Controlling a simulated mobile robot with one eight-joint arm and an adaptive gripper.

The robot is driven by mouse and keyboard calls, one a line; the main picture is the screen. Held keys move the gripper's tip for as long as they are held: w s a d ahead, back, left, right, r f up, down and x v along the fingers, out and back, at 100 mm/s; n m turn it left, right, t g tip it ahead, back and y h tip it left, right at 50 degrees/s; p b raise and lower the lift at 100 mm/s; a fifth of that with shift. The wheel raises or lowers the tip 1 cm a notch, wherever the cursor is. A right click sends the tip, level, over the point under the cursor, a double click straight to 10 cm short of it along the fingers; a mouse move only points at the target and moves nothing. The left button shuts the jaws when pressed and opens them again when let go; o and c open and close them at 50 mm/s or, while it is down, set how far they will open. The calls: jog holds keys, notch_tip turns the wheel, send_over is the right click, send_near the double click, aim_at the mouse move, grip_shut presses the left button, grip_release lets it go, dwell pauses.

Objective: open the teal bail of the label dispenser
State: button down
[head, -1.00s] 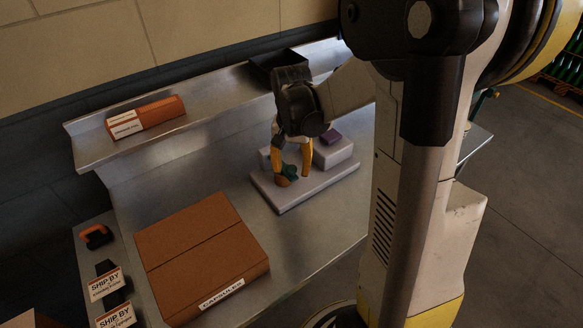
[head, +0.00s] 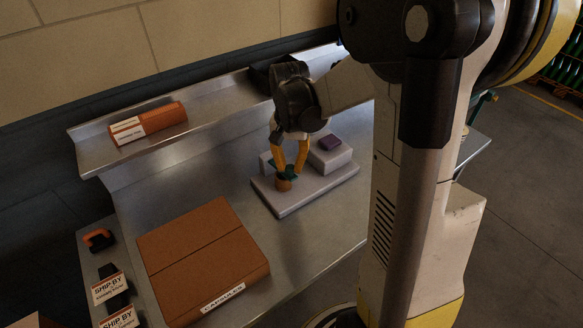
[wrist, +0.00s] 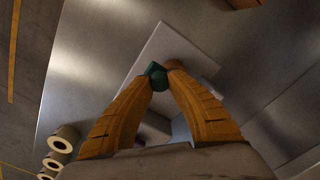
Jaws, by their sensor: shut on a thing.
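The label dispenser (head: 314,190) is a pale grey plate with raised blocks, standing on the steel bench. The small teal bail (head: 291,169) sits over its front left part, beside a brown rounded piece (head: 284,185). My gripper (head: 288,175) reaches down from above with its orange fingers shut on the bail. In the wrist view the teal bail (wrist: 156,74) shows at the fingertips (wrist: 163,78), with the brown piece (wrist: 176,64) just beyond. The fingers partly hide the bail, so its exact angle cannot be told.
A purple block (head: 331,142) lies on the dispenser's rear right block. A brown capsules carton (head: 200,255) stands to the left on the bench. An orange box (head: 150,123) lies on the back shelf (head: 95,150). Several pale rolls (wrist: 66,137) show in the wrist view.

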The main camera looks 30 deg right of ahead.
jog(key=w+r+p, duration=0.3)
jog(key=w+r, duration=0.2)
jog(key=w, duration=0.2)
jog(key=shift+a+r, duration=0.15)
jog(key=shift+r, duration=0.15)
jog(key=c, duration=2)
grip_release()
jog(key=shift+w+f, duration=0.1)
jog(key=shift+f, duration=0.05)
jog(key=shift+c, duration=0.2)
jog(key=o, duration=0.6)
jog(key=shift+w, duration=0.1)
jog(key=shift+c, duration=0.2)
jog(key=o, duration=0.3)
jog(key=r, duration=1.2)
jog(key=shift+s, duration=0.2)
